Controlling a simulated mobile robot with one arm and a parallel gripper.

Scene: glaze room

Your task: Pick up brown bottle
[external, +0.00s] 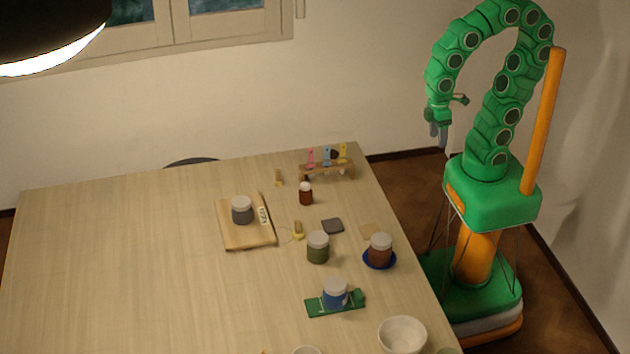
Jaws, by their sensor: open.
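My gripper (440,138) hangs from the curled green arm at the right, past the table's right edge and higher than the tabletop. It is open, with nothing seen between its fingers, and is well apart from the bottle.
A wooden rack (327,168) with coloured tools stands behind the bottle. Nearby are a grey jar (242,214) on a board (248,240), a green jar (318,250), a reddish-brown jar (380,254) on a blue dish, a blue jar (335,296) and a white bowl (402,335). The table's left is clear.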

